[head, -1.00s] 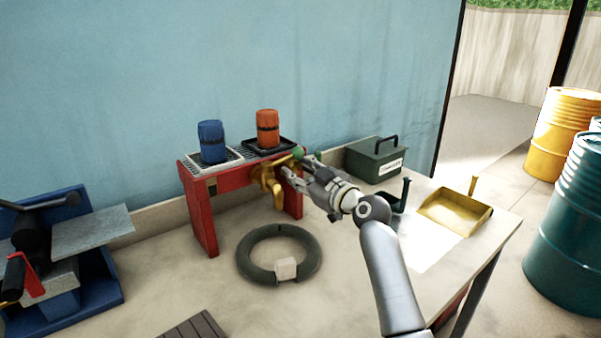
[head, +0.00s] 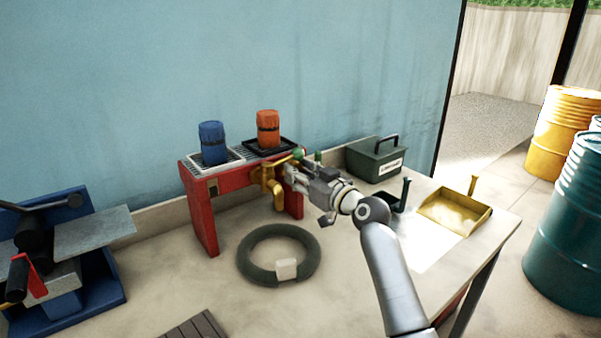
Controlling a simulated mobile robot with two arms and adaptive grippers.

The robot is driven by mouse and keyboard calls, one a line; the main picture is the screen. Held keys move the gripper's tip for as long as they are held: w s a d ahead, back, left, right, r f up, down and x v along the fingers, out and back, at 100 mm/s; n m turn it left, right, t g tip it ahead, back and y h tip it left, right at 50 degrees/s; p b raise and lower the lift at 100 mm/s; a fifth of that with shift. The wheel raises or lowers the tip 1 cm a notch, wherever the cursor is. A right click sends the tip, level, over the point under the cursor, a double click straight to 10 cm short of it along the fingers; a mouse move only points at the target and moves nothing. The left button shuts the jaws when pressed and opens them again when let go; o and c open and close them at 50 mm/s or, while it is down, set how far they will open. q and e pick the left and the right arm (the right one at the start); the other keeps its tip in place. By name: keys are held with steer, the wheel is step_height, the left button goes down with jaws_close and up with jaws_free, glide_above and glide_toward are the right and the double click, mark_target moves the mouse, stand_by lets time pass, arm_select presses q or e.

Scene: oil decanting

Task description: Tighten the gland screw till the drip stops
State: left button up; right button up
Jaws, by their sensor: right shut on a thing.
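A brass tap (head: 271,182) hangs at the front of a red stand (head: 203,215), towards its right end. My right gripper (head: 291,175) is at the right side of the tap, its fingers shut on a small part there, which I take to be the gland screw. The fingers hide that part, and I cannot see its turn. A green knob (head: 299,154) shows just above the fingers. No drip can be made out at this size. My left gripper is not in view.
A blue container (head: 212,142) and an orange container (head: 268,128) stand in trays on the stand. A dark ring (head: 248,263) with a pale block (head: 286,268) lies in front. A green box (head: 375,158) and yellow dustpan (head: 455,211) are at right, a blue machine (head: 100,275) at left.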

steer(key=o, duration=1)
steer(key=v, duration=1.2)
